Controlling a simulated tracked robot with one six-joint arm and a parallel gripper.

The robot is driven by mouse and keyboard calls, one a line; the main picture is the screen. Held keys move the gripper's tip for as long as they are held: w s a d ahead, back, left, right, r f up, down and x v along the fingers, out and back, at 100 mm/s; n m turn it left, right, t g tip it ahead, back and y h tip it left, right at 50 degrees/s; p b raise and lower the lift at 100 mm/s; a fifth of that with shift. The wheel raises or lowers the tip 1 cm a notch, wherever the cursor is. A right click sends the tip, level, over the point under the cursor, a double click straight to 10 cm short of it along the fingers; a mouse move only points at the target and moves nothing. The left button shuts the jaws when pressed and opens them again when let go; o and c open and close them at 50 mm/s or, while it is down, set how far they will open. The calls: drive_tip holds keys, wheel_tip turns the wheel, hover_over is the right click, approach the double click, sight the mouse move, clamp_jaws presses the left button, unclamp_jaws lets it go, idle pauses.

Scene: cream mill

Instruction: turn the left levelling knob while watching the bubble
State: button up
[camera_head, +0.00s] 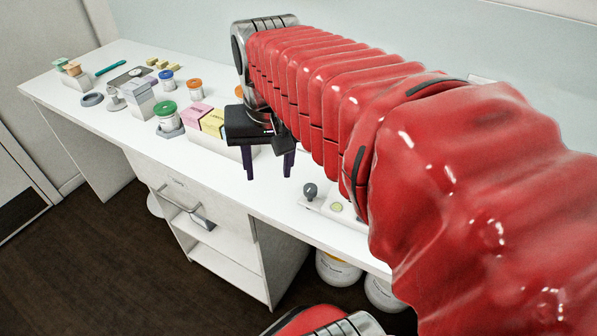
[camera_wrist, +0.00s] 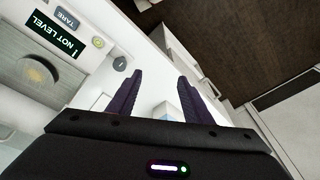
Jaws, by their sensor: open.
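A grey levelling knob (camera_head: 309,191) stands at the near left corner of a white balance (camera_head: 318,202), mostly hidden behind my arm. The knob (camera_wrist: 119,63) also shows in the wrist view, just left of the fingertips. Beside it is the round yellow-green bubble level (camera_wrist: 98,41); the level (camera_head: 336,206) is small in the head view, and I cannot tell where its bubble sits. The balance display (camera_wrist: 55,35) reads "! NOT LEVEL". My gripper (camera_head: 268,172) is open and empty, fingers pointing down, left of the knob and apart from it. Any other knob is hidden.
Left of my gripper stand a pink box (camera_head: 198,117), a yellow box (camera_head: 213,122) and a green-lidded jar (camera_head: 168,113). An orange-lidded jar (camera_head: 195,90) and a blue-lidded jar (camera_head: 167,79) stand behind. The counter's front edge (camera_head: 205,181) is close, with a drawer handle (camera_head: 181,204) below.

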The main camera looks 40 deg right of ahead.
sight(310, 187)
drive_tip(key=d+m+g, duration=0.2)
drive_tip(key=d+m, duration=0.3)
drive_tip(key=d, duration=0.6)
drive_tip(key=shift+d+r+y, duration=0.15)
drive_tip(key=shift+r+y, duration=0.25)
drive_tip(key=shift+r, duration=0.05)
wheel_tip(310, 187, down, 14)
drive_tip(key=shift+r, duration=0.1)
drive_tip(key=shift+c, duration=0.7)
drive_tip(key=shift+w, duration=0.1)
drive_tip(key=c, duration=0.9)
